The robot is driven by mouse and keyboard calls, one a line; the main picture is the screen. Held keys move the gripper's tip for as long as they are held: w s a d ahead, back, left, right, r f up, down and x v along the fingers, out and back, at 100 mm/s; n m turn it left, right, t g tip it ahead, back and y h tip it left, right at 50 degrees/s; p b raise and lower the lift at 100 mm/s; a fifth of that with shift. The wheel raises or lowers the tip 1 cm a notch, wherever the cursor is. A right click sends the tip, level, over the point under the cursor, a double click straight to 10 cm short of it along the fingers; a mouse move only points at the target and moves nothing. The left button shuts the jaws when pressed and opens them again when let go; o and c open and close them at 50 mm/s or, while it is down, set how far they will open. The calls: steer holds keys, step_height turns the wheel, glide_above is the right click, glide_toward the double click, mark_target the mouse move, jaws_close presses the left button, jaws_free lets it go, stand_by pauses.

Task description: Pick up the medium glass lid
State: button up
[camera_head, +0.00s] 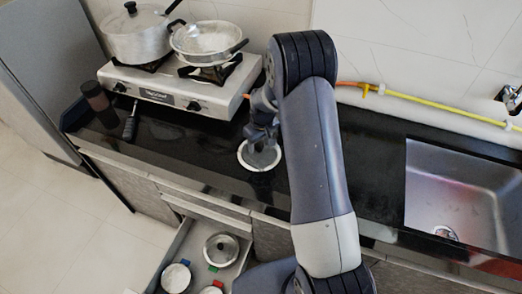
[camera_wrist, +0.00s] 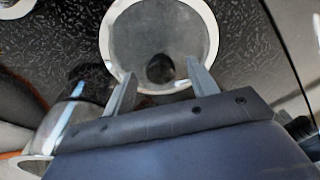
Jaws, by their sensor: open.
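A round glass lid (camera_head: 245,157) with a pale rim lies on the black counter in front of the stove, partly hidden by my gripper. It fills the upper middle of the wrist view (camera_wrist: 135,40), with a dark round knob (camera_wrist: 160,69) near its lower edge. My gripper (camera_head: 262,138) is over the lid and points down. In the wrist view its two fingers (camera_wrist: 160,69) are apart, one on each side of the knob. No contact with the knob is visible. Another lidded round item (camera_head: 221,249) is in the open drawer below; I cannot tell its size class.
A stove (camera_head: 165,90) holds a lidded pot (camera_head: 138,38) and a pan (camera_head: 207,40) behind the lid. A dark bottle (camera_head: 97,100) stands at the left. A sink (camera_head: 465,195) is at the right. The open drawer (camera_head: 180,240) juts out below, with white containers inside.

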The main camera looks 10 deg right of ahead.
steer(key=shift+c, duration=0.5)
jaws_close()
